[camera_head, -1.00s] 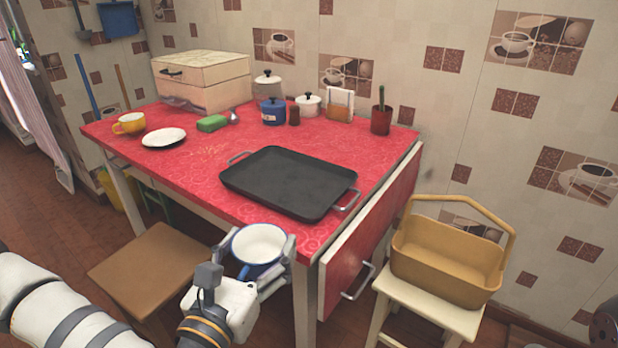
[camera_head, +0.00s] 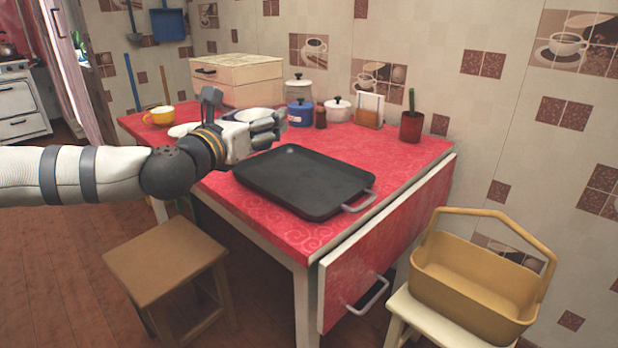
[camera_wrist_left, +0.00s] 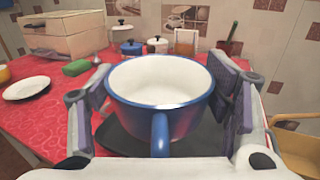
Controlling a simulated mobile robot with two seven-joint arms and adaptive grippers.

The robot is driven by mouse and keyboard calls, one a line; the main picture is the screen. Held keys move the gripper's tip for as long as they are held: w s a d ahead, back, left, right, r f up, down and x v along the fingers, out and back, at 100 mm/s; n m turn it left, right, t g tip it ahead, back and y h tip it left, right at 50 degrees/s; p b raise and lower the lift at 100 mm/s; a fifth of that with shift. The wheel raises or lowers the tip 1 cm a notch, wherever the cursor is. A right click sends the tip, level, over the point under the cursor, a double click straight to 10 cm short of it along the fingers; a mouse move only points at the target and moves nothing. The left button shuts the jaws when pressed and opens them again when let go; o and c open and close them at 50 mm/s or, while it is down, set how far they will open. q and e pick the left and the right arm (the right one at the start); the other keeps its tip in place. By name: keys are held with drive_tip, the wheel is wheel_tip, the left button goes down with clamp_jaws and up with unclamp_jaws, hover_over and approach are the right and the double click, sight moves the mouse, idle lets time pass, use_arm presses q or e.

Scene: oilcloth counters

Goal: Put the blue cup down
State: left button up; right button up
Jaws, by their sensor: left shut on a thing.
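My left gripper (camera_head: 262,125) is shut on the blue cup (camera_head: 253,114), which is mostly hidden behind the gripper in the head view. In the left wrist view the blue cup (camera_wrist_left: 160,105) is upright between the two fingers, white inside, with its blue handle towards the camera. The cup is over the red table (camera_head: 290,235), near the back left corner of the black tray (camera_head: 300,182). It looks raised above the table, but the gap below it is hidden. My right gripper is not in view.
A white plate (camera_wrist_left: 27,88), a green sponge (camera_wrist_left: 76,68) and a yellow cup (camera_head: 160,115) are on the table's left. A blue canister (camera_head: 300,113), white pot (camera_head: 338,109) and red planter (camera_head: 411,126) line the back. A basket (camera_head: 475,285) stands on a stool at the right.

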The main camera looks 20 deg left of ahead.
use_arm(q)
drive_tip(key=w+d+f, duration=0.1)
drive_tip(key=d+f, duration=0.2)
drive_tip(key=w+d+f, duration=0.2)
drive_tip(key=d+f, duration=0.1)
drive_tip(key=d, duration=0.1)
drive_tip(key=w+d+f, duration=0.1)
drive_tip(key=d+f, duration=0.2)
drive_tip(key=d, duration=0.1)
drive_tip(key=shift+w+b, duration=0.35)
drive_tip(key=shift+b, duration=0.05)
drive_tip(key=f, duration=0.3)
drive_tip(key=shift+d+f, duration=0.1)
drive_tip(key=shift+d, duration=0.1)
drive_tip(key=shift+f+b, duration=0.25)
drive_tip(key=shift+b, duration=0.1)
drive_tip(key=o, duration=1.2)
drive_tip(key=shift+c, duration=0.2)
drive_tip(key=shift+o, duration=0.5)
drive_tip(key=shift+r, duration=0.1)
